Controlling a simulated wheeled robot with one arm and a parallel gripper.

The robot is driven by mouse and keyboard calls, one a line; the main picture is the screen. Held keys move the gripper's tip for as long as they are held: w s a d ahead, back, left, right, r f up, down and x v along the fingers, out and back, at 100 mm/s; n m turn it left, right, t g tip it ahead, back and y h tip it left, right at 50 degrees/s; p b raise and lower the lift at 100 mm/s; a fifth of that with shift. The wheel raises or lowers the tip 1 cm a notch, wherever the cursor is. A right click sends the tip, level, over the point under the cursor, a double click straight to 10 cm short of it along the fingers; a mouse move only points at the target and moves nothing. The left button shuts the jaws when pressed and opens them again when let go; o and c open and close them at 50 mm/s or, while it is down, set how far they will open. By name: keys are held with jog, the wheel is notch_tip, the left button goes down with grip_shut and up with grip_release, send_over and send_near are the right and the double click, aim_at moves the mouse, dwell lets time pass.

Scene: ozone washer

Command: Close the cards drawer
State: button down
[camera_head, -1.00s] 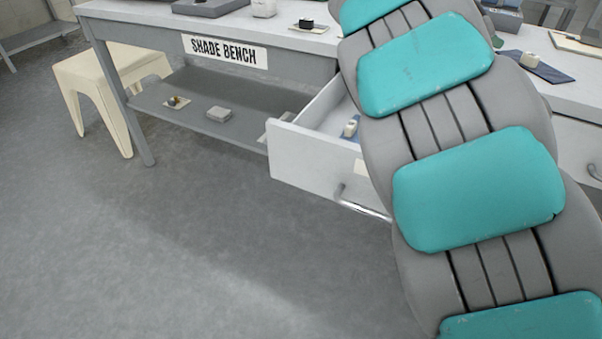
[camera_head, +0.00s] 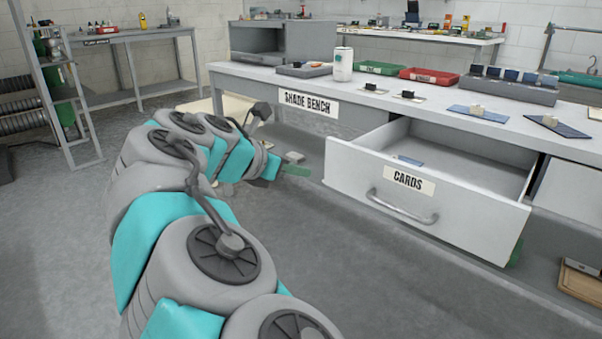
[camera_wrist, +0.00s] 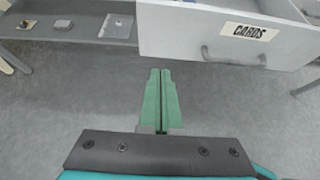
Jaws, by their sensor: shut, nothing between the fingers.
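The cards drawer (camera_head: 352,178) is pulled out from the shade bench, with a "CARDS" label and a curved metal bar handle (camera_head: 402,208) on its white front. Inside it a small blue item (camera_head: 410,160) lies near the front left. My gripper (camera_head: 297,170), with green fingers, is to the left of the drawer front and apart from it. In the wrist view my gripper (camera_wrist: 163,72) is shut and empty, with floor beneath it. The drawer front (camera_wrist: 180,32) and its handle (camera_wrist: 232,58) show beyond the fingertips, up and to the right.
The shade bench top (camera_head: 440,108) carries a white jar (camera_head: 343,65), a green tray (camera_head: 381,67), a red tray (camera_head: 429,76) and small sample pieces. A low shelf (camera_wrist: 68,36) runs under the bench. The floor in front of the drawer is clear.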

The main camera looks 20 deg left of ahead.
send_near(341, 171)
jog(key=x, duration=0.5)
jog(key=shift+a+f, duration=0.1)
jog(key=shift+f, duration=0.3)
jog(key=shift+w+d+r, duration=0.1)
jog(key=shift+w+d, duration=0.1)
jog(key=shift+w, duration=0.35)
